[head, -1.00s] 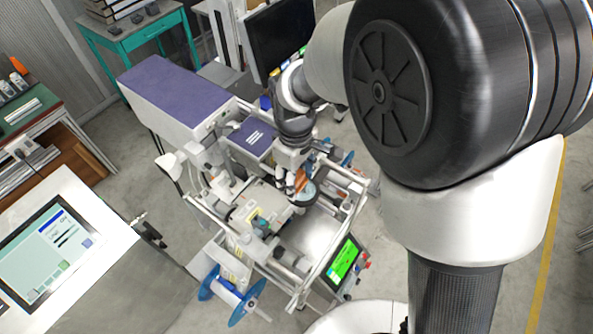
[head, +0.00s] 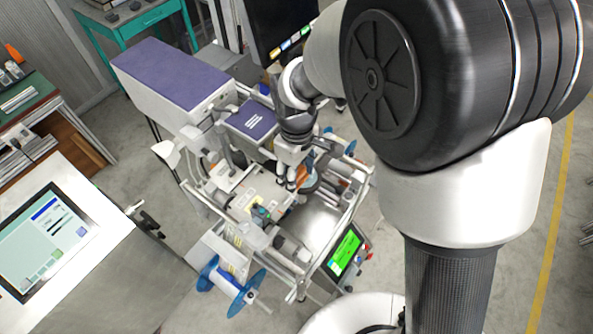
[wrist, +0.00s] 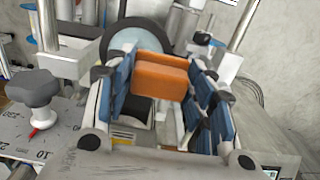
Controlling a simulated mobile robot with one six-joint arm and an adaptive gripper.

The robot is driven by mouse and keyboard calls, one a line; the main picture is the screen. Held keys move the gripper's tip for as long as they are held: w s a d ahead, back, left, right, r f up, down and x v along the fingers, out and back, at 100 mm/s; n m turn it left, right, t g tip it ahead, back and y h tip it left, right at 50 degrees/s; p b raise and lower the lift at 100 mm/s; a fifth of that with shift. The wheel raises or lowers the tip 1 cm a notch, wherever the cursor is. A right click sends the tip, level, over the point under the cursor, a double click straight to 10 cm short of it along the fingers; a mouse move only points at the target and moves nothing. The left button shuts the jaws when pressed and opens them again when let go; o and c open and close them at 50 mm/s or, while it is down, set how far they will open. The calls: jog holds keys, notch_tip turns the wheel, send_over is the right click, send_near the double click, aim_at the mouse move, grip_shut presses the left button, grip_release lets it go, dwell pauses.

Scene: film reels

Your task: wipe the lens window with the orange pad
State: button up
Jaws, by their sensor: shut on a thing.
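My gripper (wrist: 160,95) is shut on the orange pad (wrist: 160,78), with blue-padded fingers on either side of it. The lens window (wrist: 127,41) is a pale blue disc in a dark round ring, just beyond the pad in the wrist view. The pad hides its lower right part, and I cannot tell whether they touch. In the head view my gripper (head: 293,172) points down over the machine, and the orange pad (head: 301,175) shows in small part beside the dark ring.
A grey knob (wrist: 34,90) stands left of my gripper, and metal posts (wrist: 243,25) rise close on the right. The machine carries a green screen (head: 346,252) and blue reels (head: 236,292). A white console (head: 100,240) stands at left.

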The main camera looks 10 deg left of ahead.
jog(key=shift+f+b, duration=0.7)
jog(key=shift+f, duration=0.35)
jog(key=shift+w+d+r+p, duration=0.1)
jog(key=shift+w+d, duration=0.25)
jog(key=shift+w, duration=0.45)
jog(key=shift+w+d+f+p, duration=0.15)
jog(key=shift+w+d, duration=0.15)
jog(key=shift+w, duration=0.55)
jog(key=shift+w+d+r+p, duration=0.15)
jog(key=shift+w+d, duration=0.2)
jog(key=shift+w, duration=0.45)
jog(key=shift+w+r, duration=0.2)
jog(key=shift+w, duration=0.05)
jog(key=shift+s+a, duration=0.15)
jog(key=shift+s, duration=0.4)
jog(key=shift+s+a, duration=0.15)
jog(key=shift+s, duration=0.4)
jog(key=shift+s+a+f+b, duration=0.1)
jog(key=shift+s+a, duration=0.15)
jog(key=shift+s, duration=0.3)
jog(key=shift+s+a+f+b, duration=0.15)
jog(key=shift+s+a, duration=0.1)
jog(key=shift+s, duration=0.3)
jog(key=shift+s+a+b, duration=0.1)
jog(key=shift+s+a, duration=0.15)
jog(key=shift+s, duration=0.3)
jog(key=shift+r+p, duration=2.25)
jog(key=shift+r, duration=0.8)
